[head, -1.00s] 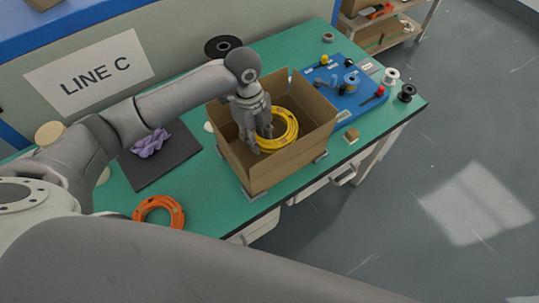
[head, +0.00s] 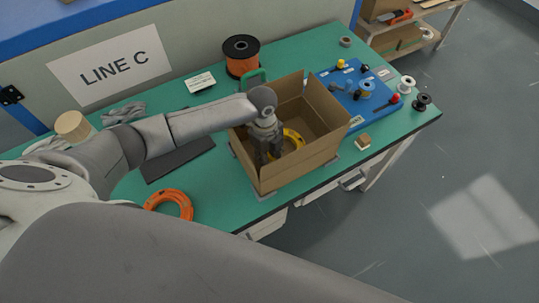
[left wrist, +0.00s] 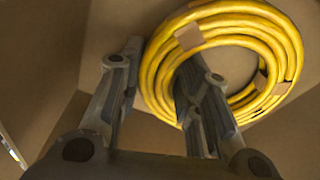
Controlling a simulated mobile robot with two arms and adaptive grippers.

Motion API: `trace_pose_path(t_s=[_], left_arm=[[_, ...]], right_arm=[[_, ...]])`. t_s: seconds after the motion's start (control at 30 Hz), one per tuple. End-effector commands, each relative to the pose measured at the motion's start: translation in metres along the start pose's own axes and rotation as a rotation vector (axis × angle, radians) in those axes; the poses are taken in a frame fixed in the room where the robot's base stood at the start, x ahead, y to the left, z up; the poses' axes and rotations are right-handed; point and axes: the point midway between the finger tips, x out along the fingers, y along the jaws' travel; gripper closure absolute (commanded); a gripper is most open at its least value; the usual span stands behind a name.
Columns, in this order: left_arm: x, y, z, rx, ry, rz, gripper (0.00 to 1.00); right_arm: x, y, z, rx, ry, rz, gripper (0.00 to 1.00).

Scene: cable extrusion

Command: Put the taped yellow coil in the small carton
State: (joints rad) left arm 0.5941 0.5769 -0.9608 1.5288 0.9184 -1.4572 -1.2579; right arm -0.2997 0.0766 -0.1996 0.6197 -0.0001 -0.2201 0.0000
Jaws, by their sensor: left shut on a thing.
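The yellow coil (head: 293,140) is inside the open carton (head: 304,172), low between its walls. Brown tape bands show on the coil (left wrist: 160,75) in the left wrist view. My left gripper (head: 266,159) reaches down into the carton and is shut on the coil's near-left side. In the left wrist view, the left gripper (left wrist: 160,62) has one finger in the coil's hole and the other outside the ring. Whether the coil touches the carton floor is unclear. My right gripper is out of view.
An orange coil (head: 169,205) lies left of the carton on the green table. An orange reel (head: 241,57) stands behind. A blue board (head: 359,88) with small parts is to the right, with small spools (head: 406,84) beyond. A small brown block (head: 363,141) sits near the front edge.

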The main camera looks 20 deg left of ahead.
Motion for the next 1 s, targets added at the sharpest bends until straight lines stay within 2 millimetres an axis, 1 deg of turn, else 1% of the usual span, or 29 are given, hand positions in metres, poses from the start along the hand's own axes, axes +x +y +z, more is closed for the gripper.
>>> trace_pose_path(t_s=[0.1, 0.13, 0.27, 0.3, 0.57, 0.67, 0.77, 0.87, 1.0], left_arm=[[0.003, 0.0, 0.001, -0.001, 0.0, 0.0, 0.96], [0.003, 0.0, 0.001, -0.001, 0.0, 0.0, 0.64], [0.003, 0.0, 0.001, -0.001, 0.0, 0.001, 0.48], [0.003, 0.0, 0.001, -0.001, 0.0, 0.001, 0.46], [0.002, 0.0, 0.0, -0.001, 0.0, 0.0, 0.46], [-0.003, -0.001, 0.0, -0.001, 0.0, -0.002, 0.46], [-0.016, -0.002, 0.001, -0.001, 0.0, -0.004, 0.46], [-0.035, -0.001, 0.001, 0.001, -0.001, -0.005, 0.46], [-0.067, -0.001, 0.001, 0.001, -0.001, -0.005, 0.46]], right_arm=[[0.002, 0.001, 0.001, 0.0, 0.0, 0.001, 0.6], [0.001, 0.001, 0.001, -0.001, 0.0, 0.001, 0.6], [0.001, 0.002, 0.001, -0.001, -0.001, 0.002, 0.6], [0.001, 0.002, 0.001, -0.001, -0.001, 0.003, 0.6], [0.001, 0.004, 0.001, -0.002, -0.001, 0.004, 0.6], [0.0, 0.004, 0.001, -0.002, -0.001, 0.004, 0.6], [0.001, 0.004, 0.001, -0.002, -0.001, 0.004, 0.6], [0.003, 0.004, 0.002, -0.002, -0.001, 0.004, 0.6], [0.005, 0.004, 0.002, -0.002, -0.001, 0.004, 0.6]])
